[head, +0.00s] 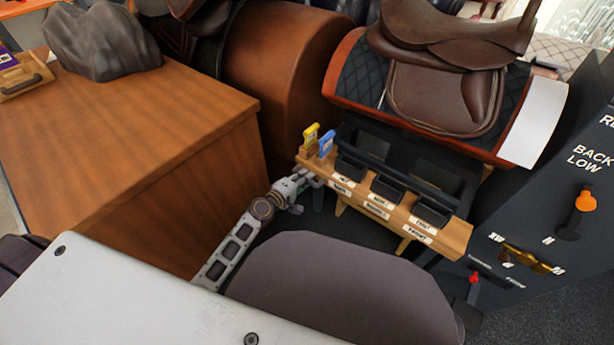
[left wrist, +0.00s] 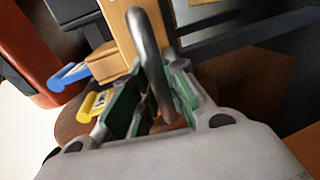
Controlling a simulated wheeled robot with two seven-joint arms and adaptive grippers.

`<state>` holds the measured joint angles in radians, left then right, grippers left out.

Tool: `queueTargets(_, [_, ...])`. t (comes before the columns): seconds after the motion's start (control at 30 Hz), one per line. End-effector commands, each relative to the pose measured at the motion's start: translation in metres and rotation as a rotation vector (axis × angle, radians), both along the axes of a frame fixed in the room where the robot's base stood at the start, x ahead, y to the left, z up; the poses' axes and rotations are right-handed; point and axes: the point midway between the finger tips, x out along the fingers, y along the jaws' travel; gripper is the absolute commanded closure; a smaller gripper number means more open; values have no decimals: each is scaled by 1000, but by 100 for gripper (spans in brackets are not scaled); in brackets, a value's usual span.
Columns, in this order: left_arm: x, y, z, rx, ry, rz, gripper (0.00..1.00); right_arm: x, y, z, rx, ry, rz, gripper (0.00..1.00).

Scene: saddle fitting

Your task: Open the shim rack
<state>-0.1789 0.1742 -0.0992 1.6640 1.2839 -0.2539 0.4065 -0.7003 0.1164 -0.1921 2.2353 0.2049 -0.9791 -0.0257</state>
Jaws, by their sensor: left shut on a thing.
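The shim rack (head: 455,237) is a low wooden stand with labelled front and several dark bins (head: 387,188). A dark frame with window-like openings (head: 410,160) stands behind the bins; I cannot tell whether it is a lid. My left gripper (head: 304,180) is at the rack's left end. In the left wrist view, its green-padded fingers (left wrist: 153,100) are shut on a curved dark grey handle (left wrist: 150,50) beside the rack's wood. Part of the handle is hidden by the fingers. My right gripper is not in view.
A yellow tag (head: 310,137) and a blue tag (head: 326,144) stand at the rack's left end. A wooden cabinet (head: 130,125) is at left. A saddle (head: 445,80) sits behind the rack. A dark lever panel (head: 555,215) stands right. A grey rounded seat-like shape (head: 345,290) is in front.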

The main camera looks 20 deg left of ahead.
Motion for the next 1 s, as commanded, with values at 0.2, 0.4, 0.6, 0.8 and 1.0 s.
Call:
queueTargets(0.2, [-13,6,-3,3,4,1,100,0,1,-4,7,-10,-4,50])
queueTargets(0.4, [-24,9,-3,2,4,1,100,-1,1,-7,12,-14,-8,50])
queueTargets(0.6, [-31,11,-2,2,4,1,100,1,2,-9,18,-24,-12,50])
queueTargets(0.8, [-32,12,-2,1,3,0,100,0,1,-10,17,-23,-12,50])
queueTargets(1.0, [-32,12,-2,1,3,0,80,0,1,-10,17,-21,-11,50])
